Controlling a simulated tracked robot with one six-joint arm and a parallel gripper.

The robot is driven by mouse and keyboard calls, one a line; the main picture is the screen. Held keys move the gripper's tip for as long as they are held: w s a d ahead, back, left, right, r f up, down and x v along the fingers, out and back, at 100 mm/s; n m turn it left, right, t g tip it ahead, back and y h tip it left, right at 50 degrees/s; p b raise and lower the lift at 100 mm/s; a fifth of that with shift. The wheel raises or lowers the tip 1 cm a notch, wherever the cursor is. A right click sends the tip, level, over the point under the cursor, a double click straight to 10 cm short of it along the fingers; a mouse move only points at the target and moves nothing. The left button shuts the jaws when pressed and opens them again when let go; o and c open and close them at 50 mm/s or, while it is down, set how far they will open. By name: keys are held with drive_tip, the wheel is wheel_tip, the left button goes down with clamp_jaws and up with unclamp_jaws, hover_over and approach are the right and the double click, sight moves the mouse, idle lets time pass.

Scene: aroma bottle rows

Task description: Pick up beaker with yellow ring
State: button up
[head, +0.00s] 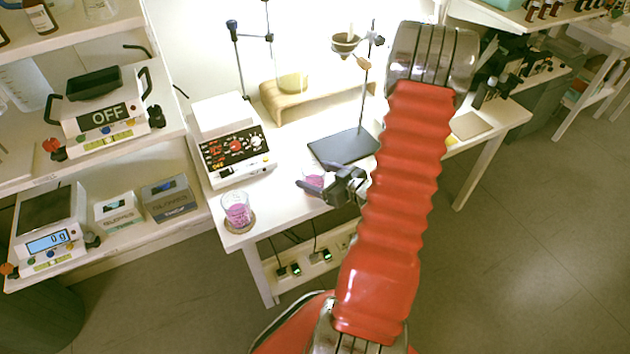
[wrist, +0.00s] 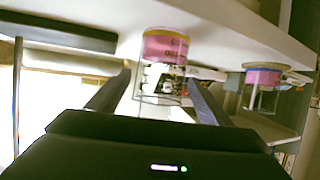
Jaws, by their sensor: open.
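A clear beaker with pink liquid and a yellow ring (wrist: 165,48) stands on the white table near its front edge. The wrist view appears upside down, so the ring shows at its upper end there. The beaker also shows in the head view (head: 314,180), partly hidden by my gripper (head: 318,177). My gripper is open, with one finger on each side of the beaker in the wrist view (wrist: 160,80). I cannot tell whether the fingers touch it. A second beaker with pink liquid (head: 236,208) stands at the table's front left corner on a brown round base; it also shows in the wrist view (wrist: 263,78).
A white hotplate device (head: 232,148) stands behind the beakers. A dark stand base (head: 343,147) with an upright rod lies just behind my gripper. A wooden bench (head: 320,98) is at the back. Shelves with scales (head: 106,116) are at left.

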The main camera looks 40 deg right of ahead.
sight(307, 171)
drive_tip(key=shift+x, duration=2.5)
drive_tip(key=shift+c, duration=0.5)
drive_tip(key=c, duration=1.2)
drive_tip(key=shift+r, duration=0.2)
drive_tip(key=shift+r, duration=4.9)
